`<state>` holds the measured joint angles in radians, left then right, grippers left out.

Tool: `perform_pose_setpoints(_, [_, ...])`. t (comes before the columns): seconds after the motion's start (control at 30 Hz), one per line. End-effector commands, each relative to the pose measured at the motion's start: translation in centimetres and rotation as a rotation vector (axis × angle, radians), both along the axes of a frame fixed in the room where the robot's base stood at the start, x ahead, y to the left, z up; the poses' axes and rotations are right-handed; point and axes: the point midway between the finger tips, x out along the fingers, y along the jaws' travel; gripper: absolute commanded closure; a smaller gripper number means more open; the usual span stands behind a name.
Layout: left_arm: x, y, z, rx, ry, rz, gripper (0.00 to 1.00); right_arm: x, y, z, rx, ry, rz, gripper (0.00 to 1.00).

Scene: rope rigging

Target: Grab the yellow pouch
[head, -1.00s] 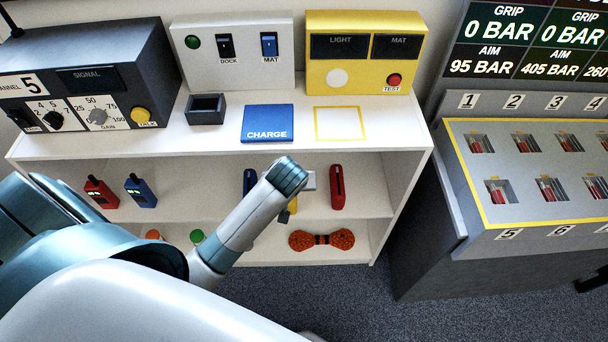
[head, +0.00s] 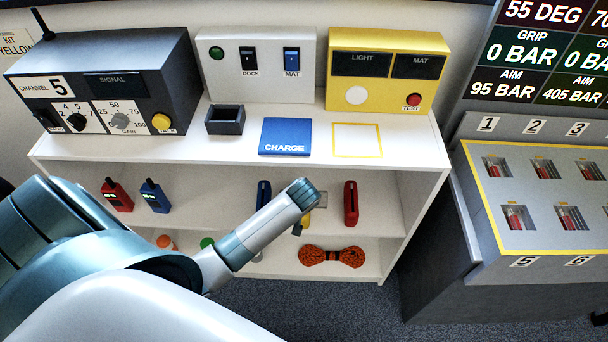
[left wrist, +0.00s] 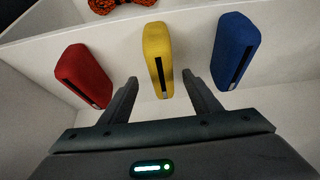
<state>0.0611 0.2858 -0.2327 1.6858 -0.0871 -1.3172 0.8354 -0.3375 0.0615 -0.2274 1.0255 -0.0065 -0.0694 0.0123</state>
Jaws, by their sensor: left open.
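The yellow pouch (left wrist: 157,55) stands upright on the white shelf in the left wrist view, with a dark stripe down its front. It is between a red pouch (left wrist: 82,75) and a blue pouch (left wrist: 232,50). My left gripper (left wrist: 159,82) is open, its two fingers pointing at the yellow pouch, one toward each side. I cannot tell whether the fingers touch it. In the head view my left arm hides most of the yellow pouch (head: 307,219); the red pouch (head: 351,203) and blue pouch (head: 263,193) show on either side. My right gripper is out of view.
An orange rope bundle (head: 332,257) lies on the lower shelf. Red and blue radios (head: 154,196) stand at the left of the upper shelf. The countertop above holds a blue CHARGE pad (head: 286,133) and control boxes. A slotted grey console (head: 480,200) stands to the right.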

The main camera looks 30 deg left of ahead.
Motion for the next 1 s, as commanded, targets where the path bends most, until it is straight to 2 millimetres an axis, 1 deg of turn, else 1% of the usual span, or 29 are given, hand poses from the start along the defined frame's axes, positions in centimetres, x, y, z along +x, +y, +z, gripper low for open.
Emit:
perform_pose_setpoints(0.1, [0.6, 0.4, -1.2, 0.0, 0.0, -0.001, 0.43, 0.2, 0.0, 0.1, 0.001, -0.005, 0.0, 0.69])
perform_pose_setpoints(0.2, [0.9, 0.5, -1.7, -0.001, 0.0, 0.0, 0.43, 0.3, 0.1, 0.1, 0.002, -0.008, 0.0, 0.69])
perform_pose_setpoints(0.57, [1.0, 0.5, -1.9, -0.001, 0.0, 0.0, 0.43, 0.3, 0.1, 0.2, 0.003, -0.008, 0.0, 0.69])
perform_pose_setpoints(0.7, [1.1, 0.7, -2.2, -0.001, 0.0, 0.0, 0.43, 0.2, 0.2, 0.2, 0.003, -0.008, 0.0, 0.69])
perform_pose_setpoints(0.87, [1.6, 1.2, -3.5, 0.0, 0.0, -0.001, 0.43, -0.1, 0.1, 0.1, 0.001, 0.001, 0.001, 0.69])
perform_pose_setpoints(1.0, [2.2, 1.7, -5.0, 0.001, 0.0, 0.0, 0.43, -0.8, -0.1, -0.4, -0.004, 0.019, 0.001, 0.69])
